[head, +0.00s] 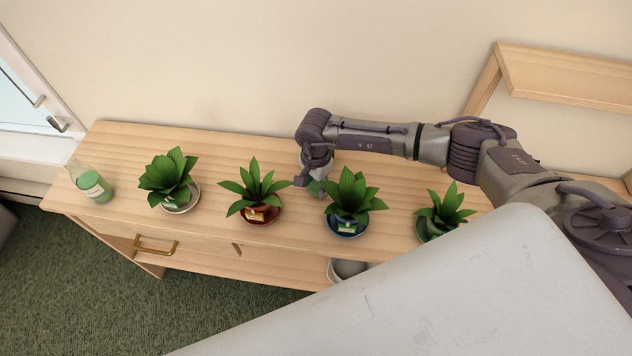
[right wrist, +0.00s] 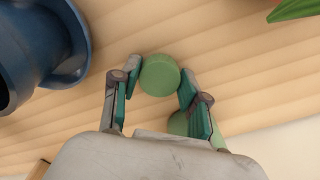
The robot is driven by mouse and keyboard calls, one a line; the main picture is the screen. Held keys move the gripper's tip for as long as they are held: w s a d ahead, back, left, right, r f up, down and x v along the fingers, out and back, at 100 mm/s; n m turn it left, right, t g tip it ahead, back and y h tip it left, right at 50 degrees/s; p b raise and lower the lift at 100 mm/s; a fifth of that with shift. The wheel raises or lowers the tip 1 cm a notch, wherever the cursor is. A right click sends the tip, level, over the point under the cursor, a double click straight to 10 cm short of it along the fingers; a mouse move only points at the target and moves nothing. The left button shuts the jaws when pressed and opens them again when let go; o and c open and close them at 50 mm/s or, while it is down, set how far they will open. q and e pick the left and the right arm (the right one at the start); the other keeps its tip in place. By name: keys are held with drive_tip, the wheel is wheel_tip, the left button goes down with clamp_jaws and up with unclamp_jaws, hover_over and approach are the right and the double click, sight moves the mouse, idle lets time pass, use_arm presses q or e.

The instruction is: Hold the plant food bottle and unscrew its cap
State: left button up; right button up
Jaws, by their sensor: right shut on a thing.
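My right gripper (head: 314,184) reaches down to the tabletop behind the row of plants. It is shut on a green round cap-like thing (right wrist: 160,76), which sits between the fingertips in the right wrist view. More pale green (right wrist: 178,123) shows behind the finger on the right; I cannot tell if it is part of the same thing. In the head view the held thing is mostly hidden by the gripper and a plant. My left gripper is not in view.
Several potted plants stand in a row on the wooden table (head: 118,142); the blue pot (head: 346,229) is nearest the right gripper and also shows in the right wrist view (right wrist: 45,45). A wooden frame (head: 565,75) stands at the right. The tabletop behind the left plants is clear.

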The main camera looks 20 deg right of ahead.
sight(316, 186)
drive_tip(key=shift+f, duration=0.15)
drive_tip(key=o, duration=1.3)
drive_tip(key=shift+r, duration=0.3)
drive_tip(key=shift+w+r, duration=0.1)
drive_tip(key=shift+r, duration=0.25)
wheel_tip(316, 186, up, 11)
drive_tip(key=shift+r+b, duration=0.1)
drive_tip(key=shift+b, duration=1.1)
